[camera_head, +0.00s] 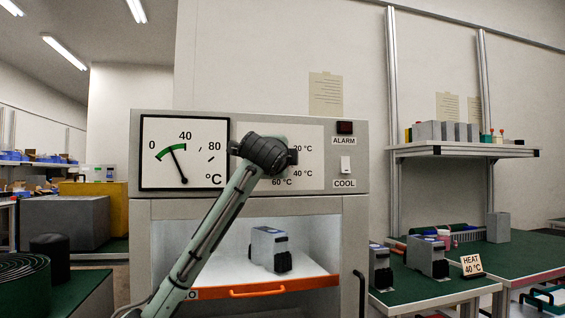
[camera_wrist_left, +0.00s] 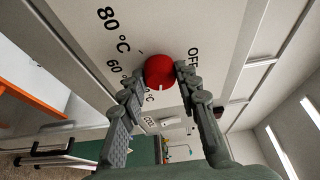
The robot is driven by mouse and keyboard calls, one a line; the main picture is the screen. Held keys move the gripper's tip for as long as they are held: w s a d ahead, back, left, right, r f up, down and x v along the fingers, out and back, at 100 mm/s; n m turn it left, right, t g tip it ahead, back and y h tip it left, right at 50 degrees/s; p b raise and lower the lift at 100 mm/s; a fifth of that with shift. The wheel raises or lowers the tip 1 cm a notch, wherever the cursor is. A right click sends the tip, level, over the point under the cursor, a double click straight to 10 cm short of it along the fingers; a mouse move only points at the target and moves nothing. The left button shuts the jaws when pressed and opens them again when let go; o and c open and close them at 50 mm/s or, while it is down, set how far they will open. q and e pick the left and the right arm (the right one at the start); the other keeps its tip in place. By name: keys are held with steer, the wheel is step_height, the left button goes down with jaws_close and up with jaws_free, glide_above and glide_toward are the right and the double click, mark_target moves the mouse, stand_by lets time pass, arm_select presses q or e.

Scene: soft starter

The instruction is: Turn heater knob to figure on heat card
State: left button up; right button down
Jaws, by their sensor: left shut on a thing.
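The heater knob (camera_wrist_left: 159,71) is red and round in the left wrist view, on a pale panel, with a white mark pointing down in that picture. OFF is to its right; 80 °C and 60 °C are to its left; the figures below are partly hidden. My left gripper (camera_head: 270,153) is at the knob in the head view and covers it; 20, 40 and 60 °C show around it. In the wrist view the left gripper (camera_wrist_left: 160,82) has its fingers on both sides of the knob, shut on it. The heat card (camera_head: 471,265) reads HEAT 40 °C.
The dial gauge (camera_head: 185,152) has its needle left of the 40, at the green arc. The alarm lamp (camera_head: 345,128) looks dark; the cool switch (camera_head: 345,165) is below it. A grey device (camera_head: 269,248) sits in the open chamber above an orange handle (camera_head: 257,291). More devices stand on the right bench.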

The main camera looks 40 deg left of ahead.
arm_select(q)
steer(key=shift+r+m+g, duration=0.1)
steer(key=shift+m+g, duration=0.5)
steer(key=shift+m, duration=0.8)
steer(key=o, duration=1.2)
steer(key=shift+c, duration=0.2)
steer(key=v, duration=1.2)
steer(key=shift+a+r, duration=0.1)
